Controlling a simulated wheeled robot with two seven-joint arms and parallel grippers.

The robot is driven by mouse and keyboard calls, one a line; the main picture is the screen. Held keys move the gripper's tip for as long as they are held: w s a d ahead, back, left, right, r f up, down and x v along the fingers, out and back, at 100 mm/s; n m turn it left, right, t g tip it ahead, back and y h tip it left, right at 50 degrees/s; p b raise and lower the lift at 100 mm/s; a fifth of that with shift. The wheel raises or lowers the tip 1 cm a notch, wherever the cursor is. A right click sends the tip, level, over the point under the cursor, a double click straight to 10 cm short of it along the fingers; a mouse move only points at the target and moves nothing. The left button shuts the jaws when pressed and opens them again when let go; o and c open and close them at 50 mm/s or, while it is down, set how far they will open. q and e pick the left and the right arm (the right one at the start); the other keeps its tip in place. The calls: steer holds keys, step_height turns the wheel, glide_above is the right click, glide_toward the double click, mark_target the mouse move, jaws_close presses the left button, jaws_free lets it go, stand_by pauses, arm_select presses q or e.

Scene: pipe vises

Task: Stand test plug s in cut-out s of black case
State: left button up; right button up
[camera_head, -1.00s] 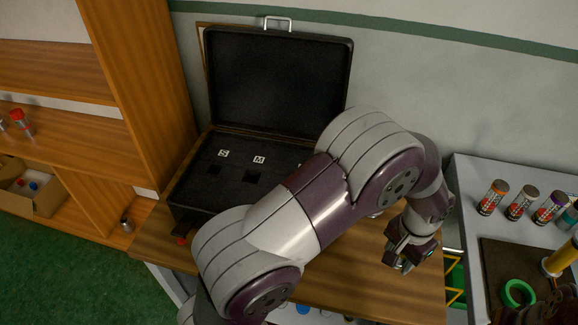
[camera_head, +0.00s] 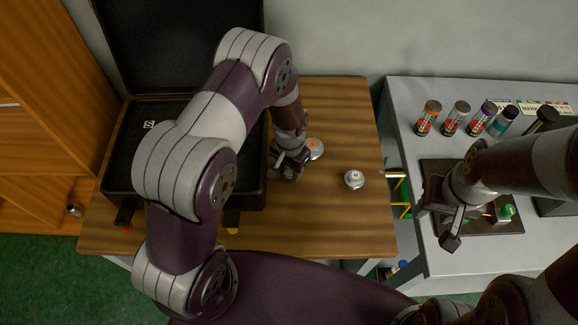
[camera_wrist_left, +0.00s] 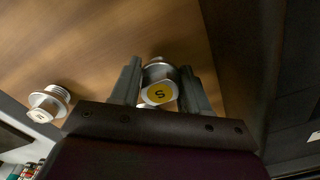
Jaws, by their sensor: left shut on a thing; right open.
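The test plug s (camera_wrist_left: 158,92), a pale metal plug with a yellow S label, sits between the fingers of my left gripper (camera_wrist_left: 168,88) in the left wrist view. That gripper is shut on it. In the head view my left gripper (camera_head: 288,170) is over the wooden table, just right of the black case. The black case (camera_head: 120,160) stands open with its lid up. Its S label (camera_head: 150,124) shows, but my left arm hides cut-out s. My right gripper (camera_head: 438,222) is open over the grey bench.
Another silver plug (camera_head: 354,179) stands further right on the wooden table (camera_head: 330,225). Several capped cans (camera_head: 455,118) line the grey bench (camera_head: 400,95). The table's right side is mostly clear.

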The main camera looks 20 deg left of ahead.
arm_select(q)
steer(key=shift+f, duration=0.5)
steer(key=shift+w+f, duration=0.1)
steer(key=shift+f, duration=0.3)
steer(key=o, duration=1.1)
steer(key=shift+r, duration=0.15)
